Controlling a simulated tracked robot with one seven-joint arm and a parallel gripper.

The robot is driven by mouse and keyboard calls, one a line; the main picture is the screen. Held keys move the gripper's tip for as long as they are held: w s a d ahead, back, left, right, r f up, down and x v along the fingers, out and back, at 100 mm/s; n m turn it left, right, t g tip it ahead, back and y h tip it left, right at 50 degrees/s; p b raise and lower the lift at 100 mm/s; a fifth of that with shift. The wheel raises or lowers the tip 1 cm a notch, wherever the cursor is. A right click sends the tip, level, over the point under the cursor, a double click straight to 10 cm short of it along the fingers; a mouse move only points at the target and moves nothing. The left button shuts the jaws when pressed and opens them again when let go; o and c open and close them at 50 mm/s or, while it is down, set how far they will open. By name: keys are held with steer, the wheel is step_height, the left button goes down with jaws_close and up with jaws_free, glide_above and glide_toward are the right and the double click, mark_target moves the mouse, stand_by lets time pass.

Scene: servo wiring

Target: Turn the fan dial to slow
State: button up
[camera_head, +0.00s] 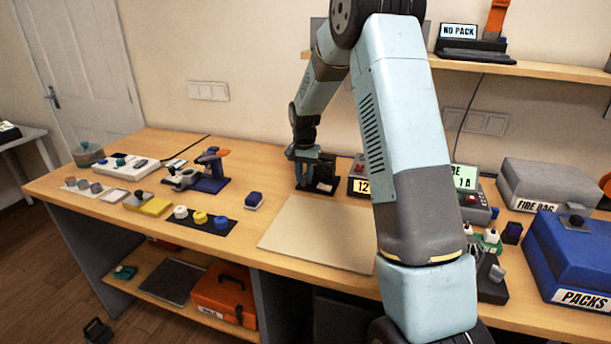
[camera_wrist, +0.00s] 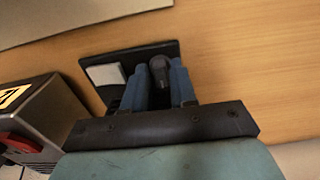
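A black unit (camera_head: 320,186) with a flat base stands on the bench behind the pale board. In the wrist view its black plate (camera_wrist: 104,52) carries a pale square pad (camera_wrist: 105,74) and a dark rounded knob (camera_wrist: 160,68), which I take to be the fan dial. My gripper (camera_wrist: 160,66) points down at it, with one blue finger close on each side of the knob. The fingers appear to be shut on it. The knob's lower part and any speed marks are hidden or too small to read. In the head view my gripper (camera_head: 308,153) is at the unit.
A grey box with a red button and yellow label (camera_wrist: 38,118) stands close left of my gripper in the wrist view. The pale board (camera_head: 318,234) lies clear in front. A blue PACKS case (camera_head: 570,258) and grey case (camera_head: 548,180) stand right.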

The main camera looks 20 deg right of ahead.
jaws_close()
steer(key=shift+d, duration=0.2)
steer(key=shift+a, duration=0.1)
steer(key=shift+n, duration=0.3)
steer(key=n, duration=1.1)
steer(key=shift+n, duration=0.3)
